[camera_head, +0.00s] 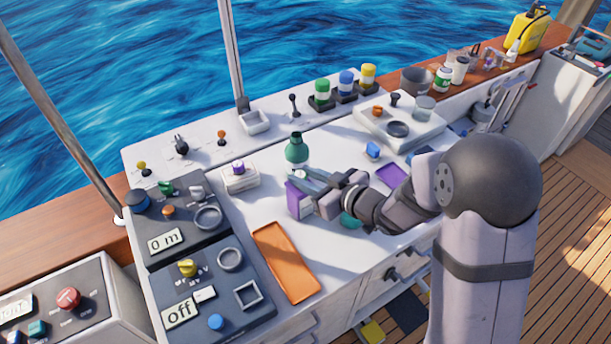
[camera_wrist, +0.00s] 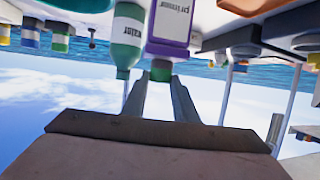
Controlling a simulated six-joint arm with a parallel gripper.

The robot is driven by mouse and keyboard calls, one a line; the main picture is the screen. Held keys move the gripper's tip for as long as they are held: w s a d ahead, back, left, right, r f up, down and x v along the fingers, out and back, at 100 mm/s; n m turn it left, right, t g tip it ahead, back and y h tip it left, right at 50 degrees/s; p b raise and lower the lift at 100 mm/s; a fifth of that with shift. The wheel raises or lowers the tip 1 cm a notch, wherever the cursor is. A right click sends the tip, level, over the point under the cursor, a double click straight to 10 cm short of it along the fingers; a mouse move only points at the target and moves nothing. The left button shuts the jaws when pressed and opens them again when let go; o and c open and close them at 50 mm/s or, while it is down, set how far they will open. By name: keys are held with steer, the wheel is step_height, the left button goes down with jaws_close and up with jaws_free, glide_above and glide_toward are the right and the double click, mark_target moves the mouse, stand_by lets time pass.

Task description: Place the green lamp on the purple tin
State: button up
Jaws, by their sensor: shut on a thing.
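The purple tin (camera_head: 299,200) stands on the white worktop, and in the wrist view, which is upside down, it shows as a purple container (camera_wrist: 172,25) lettered "primer". My gripper (camera_head: 303,178) is at the top of the tin. In the wrist view my gripper's fingertips (camera_wrist: 161,78) close on a small green piece, which I take for the green lamp (camera_wrist: 161,70). It appears right against the tin's top; whether it rests on it I cannot tell. In the head view the lamp is hidden by my gripper.
A green bottle (camera_head: 297,151) stands close behind the tin and beside my fingers in the wrist view (camera_wrist: 126,40). A teal object (camera_head: 350,219) lies partly behind my arm. An orange tray (camera_head: 285,262) lies in front. A white block with a purple knob (camera_head: 239,178) is left.

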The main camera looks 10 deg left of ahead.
steer(key=shift+f, duration=0.15)
steer(key=o, duration=1)
steer(key=shift+o, duration=0.2)
steer(key=shift+r, duration=0.25)
steer(key=b+v, duration=0.1)
steer(key=v, duration=1.1)
steer(key=shift+f, duration=0.1)
